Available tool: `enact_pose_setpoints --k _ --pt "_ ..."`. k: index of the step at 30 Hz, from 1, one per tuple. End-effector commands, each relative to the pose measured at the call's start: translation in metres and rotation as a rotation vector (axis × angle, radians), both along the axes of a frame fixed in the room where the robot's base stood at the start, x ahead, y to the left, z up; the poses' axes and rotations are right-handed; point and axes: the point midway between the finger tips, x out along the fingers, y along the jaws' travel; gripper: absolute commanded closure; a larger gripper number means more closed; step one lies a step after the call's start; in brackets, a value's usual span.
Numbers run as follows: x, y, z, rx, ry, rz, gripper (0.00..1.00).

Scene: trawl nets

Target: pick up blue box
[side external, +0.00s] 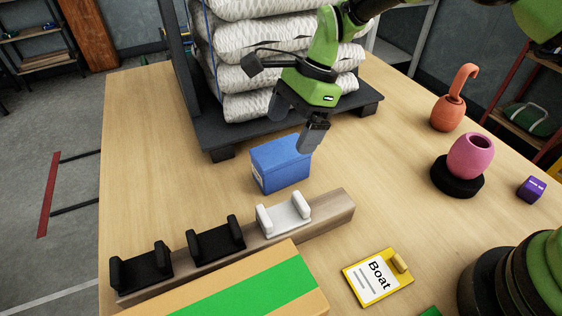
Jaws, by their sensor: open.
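The blue box (282,164) sits upright on the wooden table, between the dark pallet platform and the row of holders. A pale label shows on its left end. My gripper (306,136) is above and close to the box's upper right part, with its fingers pointing down. The near finger overlaps the box's right edge in this view. The gripper is open, with nothing seen held in it. I cannot tell whether a finger touches the box.
Stacked white sacks (235,75) stand on a dark platform (215,138) behind the box. A wooden rail (335,212) with black and white holders lies in front. A yellow clipboard (378,277), pink pot (471,157), orange pot (447,113) and small purple box (531,189) are right. Table between is clear.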

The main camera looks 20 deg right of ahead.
Motion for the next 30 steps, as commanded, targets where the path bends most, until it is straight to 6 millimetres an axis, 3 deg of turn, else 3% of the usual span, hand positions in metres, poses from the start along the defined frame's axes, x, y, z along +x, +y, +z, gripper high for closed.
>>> enact_pose_setpoints --k 13,30 --pt "0.001 0.02 -0.05 0.0 0.0 0.003 0.06" --pt "0.001 0.021 -0.055 0.0 -0.003 0.001 0.06"
